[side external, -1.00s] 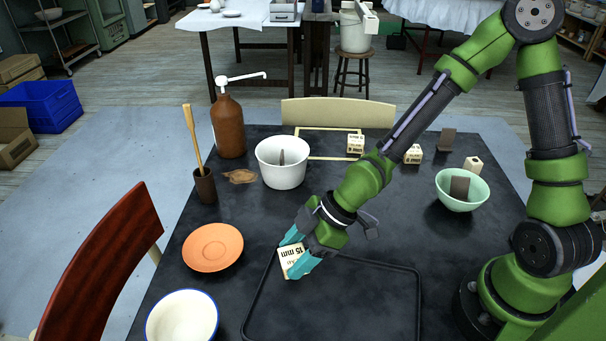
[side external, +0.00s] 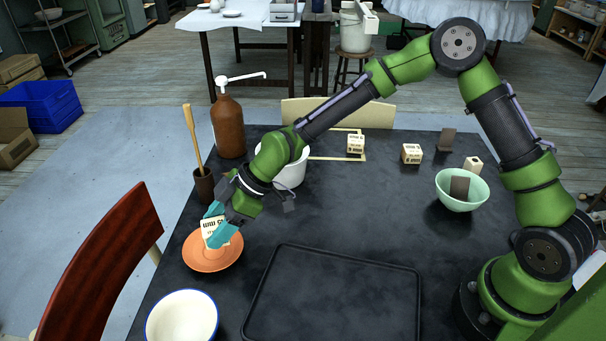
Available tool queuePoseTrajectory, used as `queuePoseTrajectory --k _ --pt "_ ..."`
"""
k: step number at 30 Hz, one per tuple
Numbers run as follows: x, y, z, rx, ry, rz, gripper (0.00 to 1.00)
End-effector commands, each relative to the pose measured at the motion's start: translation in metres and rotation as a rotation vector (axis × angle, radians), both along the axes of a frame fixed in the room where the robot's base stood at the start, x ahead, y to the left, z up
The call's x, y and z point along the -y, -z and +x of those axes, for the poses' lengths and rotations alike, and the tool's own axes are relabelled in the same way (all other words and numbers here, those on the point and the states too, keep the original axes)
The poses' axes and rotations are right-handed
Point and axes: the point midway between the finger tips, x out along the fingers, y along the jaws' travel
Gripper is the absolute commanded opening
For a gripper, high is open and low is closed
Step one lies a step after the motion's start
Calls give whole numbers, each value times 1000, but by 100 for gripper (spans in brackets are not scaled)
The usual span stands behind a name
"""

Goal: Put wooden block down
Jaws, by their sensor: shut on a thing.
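A pale wooden block (side external: 212,232) with dark printed lettering is between the teal fingers of my gripper (side external: 218,233). My gripper is shut on it. The block is over the orange saucer (side external: 205,263) at the left of the table. I cannot tell whether the block touches the saucer or hangs just above it. The fingers hide part of the block and part of the saucer's far side.
A white bowl with a blue rim (side external: 182,318) stands in front of the saucer. An empty black tray (side external: 335,305) lies to the right. A brown cup with a wooden tool (side external: 204,186) and a pump bottle (side external: 229,128) stand behind. Other blocks (side external: 412,154) sit farther back.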

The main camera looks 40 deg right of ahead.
Motion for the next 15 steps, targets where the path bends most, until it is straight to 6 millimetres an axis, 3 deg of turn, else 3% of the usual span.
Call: queuePoseTrajectory --k 8,15 --pt "-10 4 16 0 0 -1 22" --pt "-9 37 14 -2 0 0 22"
